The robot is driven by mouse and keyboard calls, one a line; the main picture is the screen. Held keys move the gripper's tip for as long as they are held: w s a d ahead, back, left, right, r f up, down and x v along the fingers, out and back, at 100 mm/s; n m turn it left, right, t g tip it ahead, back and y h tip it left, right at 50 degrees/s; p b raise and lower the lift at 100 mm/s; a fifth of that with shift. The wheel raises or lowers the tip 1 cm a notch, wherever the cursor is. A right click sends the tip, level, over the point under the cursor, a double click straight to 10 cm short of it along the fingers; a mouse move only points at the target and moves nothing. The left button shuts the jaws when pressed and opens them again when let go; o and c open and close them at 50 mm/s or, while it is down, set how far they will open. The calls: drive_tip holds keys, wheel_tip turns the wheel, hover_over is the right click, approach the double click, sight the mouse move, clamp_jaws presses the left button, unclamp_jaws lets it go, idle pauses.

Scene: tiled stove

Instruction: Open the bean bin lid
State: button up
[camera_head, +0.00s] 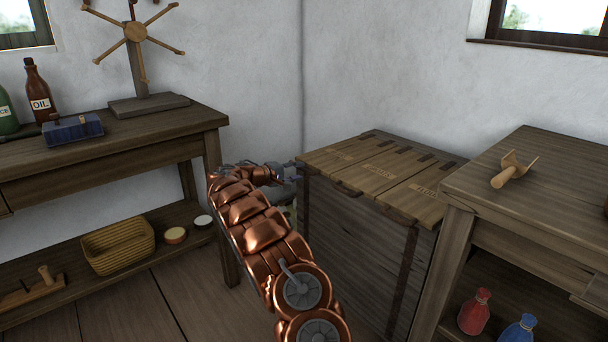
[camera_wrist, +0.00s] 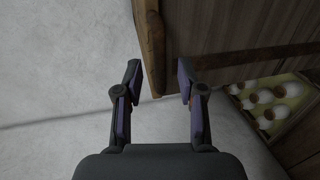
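A wooden bin (camera_head: 350,240) stands in the corner with several flat lids side by side on top. The lids carry small labels too blurred to read surely, so I cannot tell which is the bean lid. My gripper (camera_head: 292,172) is at the bin's left side, near the edge of the leftmost lid (camera_head: 328,157). In the wrist view my gripper (camera_wrist: 159,78) is open. A wooden lip (camera_wrist: 151,45) along the bin's edge reaches between the fingertips, with a gap to each finger. I cannot see contact. My arm hides part of the bin's left side.
A workbench (camera_head: 150,126) with bottles and a spoked stand is at the left. A wooden table (camera_head: 555,180) with a scoop (camera_head: 513,170) stands close at the bin's right. A box of round white things (camera_wrist: 265,105) shows at the right in the wrist view.

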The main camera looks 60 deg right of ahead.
sight(303, 170)
drive_tip(key=shift+b+x, duration=0.3)
drive_tip(key=shift+x, duration=1.5)
clamp_jaws()
